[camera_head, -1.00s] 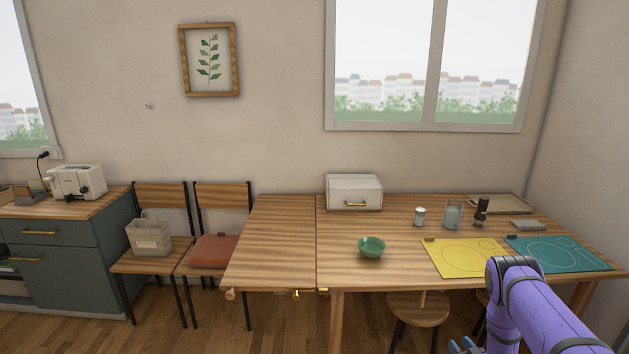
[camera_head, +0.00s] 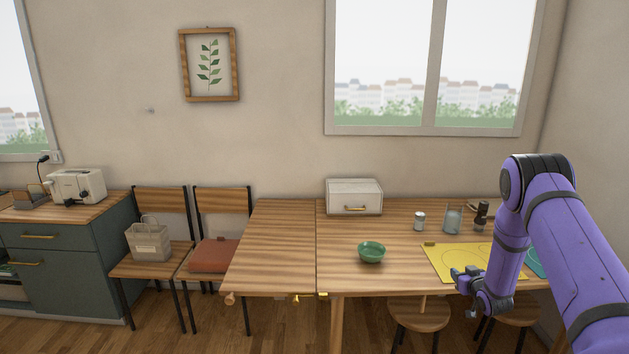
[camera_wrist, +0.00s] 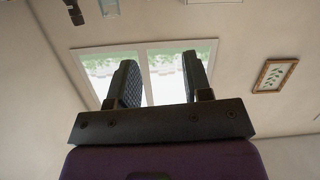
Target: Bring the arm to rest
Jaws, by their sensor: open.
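My purple arm rises at the right of the head view and bends down to my gripper (camera_head: 462,277). My gripper is near the front edge of the wooden table (camera_head: 285,245), in front of the yellow mat (camera_head: 452,257) in the picture. In the wrist view, my gripper (camera_wrist: 162,85) shows two dark fingers standing apart with nothing between them. The window (camera_wrist: 112,62) and the framed leaf picture (camera_wrist: 274,75) appear beyond the fingers.
A green bowl (camera_head: 371,252) stands left of the yellow mat. A white box (camera_head: 354,196), a small jar (camera_head: 419,220), a glass (camera_head: 453,219) and a dark bottle (camera_head: 481,215) stand farther back. A stool (camera_head: 418,314) is below. The table's left part is bare.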

